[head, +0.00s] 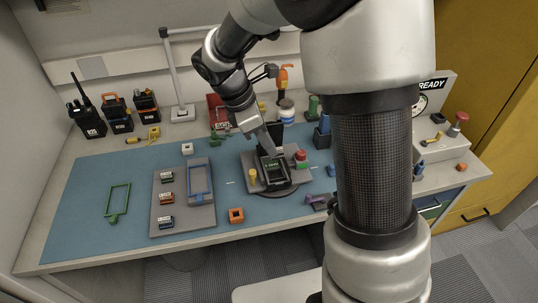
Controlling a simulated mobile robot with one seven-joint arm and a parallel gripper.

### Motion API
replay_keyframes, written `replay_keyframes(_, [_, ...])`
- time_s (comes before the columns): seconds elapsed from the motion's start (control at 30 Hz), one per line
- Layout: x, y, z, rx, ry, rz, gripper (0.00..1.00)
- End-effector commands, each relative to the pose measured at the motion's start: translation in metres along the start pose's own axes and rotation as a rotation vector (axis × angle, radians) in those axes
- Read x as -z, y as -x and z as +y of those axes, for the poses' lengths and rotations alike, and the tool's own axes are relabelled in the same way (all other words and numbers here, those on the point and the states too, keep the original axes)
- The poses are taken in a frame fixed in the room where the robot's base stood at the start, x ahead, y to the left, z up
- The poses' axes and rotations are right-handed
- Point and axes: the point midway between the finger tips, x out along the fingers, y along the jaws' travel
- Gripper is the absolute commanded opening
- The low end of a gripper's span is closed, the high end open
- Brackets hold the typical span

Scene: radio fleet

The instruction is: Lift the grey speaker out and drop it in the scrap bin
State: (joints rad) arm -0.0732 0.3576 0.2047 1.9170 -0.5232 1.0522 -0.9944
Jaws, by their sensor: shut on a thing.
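An opened black radio (274,172) lies in a grey fixture (250,160) near the middle of the blue mat, with a small green-lit display. My gripper (271,151) reaches down from the upper left to the radio's upper part. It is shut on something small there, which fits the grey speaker. The speaker itself is too small and too covered by the fingers to make out. I cannot tell whether it has left the radio. I cannot pick out a scrap bin for certain.
A grey tray with several small modules (183,210) and a blue frame (200,181) lie left of the fixture. A green frame (118,201) lies farther left. An orange square part (236,215) sits near the front edge. Several radios (88,120) stand at the back left.

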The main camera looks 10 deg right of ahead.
Motion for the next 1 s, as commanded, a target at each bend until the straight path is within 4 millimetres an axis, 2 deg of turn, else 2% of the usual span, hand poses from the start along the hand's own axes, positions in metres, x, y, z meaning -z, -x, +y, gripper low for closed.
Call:
replay_keyframes(0.13, [-0.004, 0.012, 0.000, -0.001, 0.001, 0.001, 0.00])
replay_keyframes(0.57, [-0.006, 0.016, 0.000, -0.002, 0.001, 0.001, 0.00])
replay_keyframes(1.0, [-0.016, 0.041, 0.000, -0.002, 0.001, 0.001, 0.00])
